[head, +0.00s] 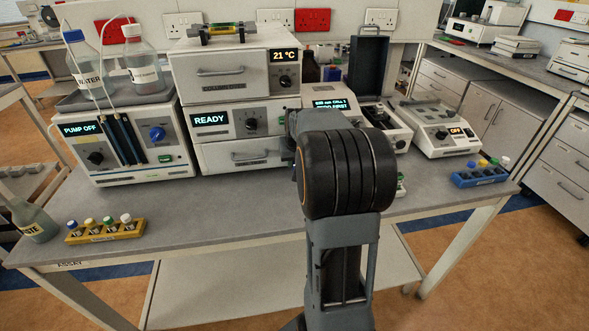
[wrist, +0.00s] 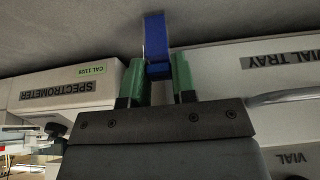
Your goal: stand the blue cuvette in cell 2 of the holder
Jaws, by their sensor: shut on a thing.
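The blue cuvette (wrist: 155,36) shows in the wrist view between the green fingertips of my gripper (wrist: 161,76). My gripper is shut on it, and the cuvette sticks out past the fingertips towards the grey benchtop. I cannot tell whether its end touches the bench. In the head view my arm hides the gripper and the cuvette. The spectrometer (head: 381,115) stands behind my arm with its dark lid raised; its labelled side also shows in the wrist view (wrist: 65,90). I cannot make out the holder or cell 2 in either view.
The bench (head: 230,198) has clear room along its front. A yellow rack (head: 106,236) with several capped vials stands at the left, and a blue rack (head: 480,178) at the right. A waste bottle (head: 35,222) is at the left edge. Stacked drawer units (head: 240,110) stand behind.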

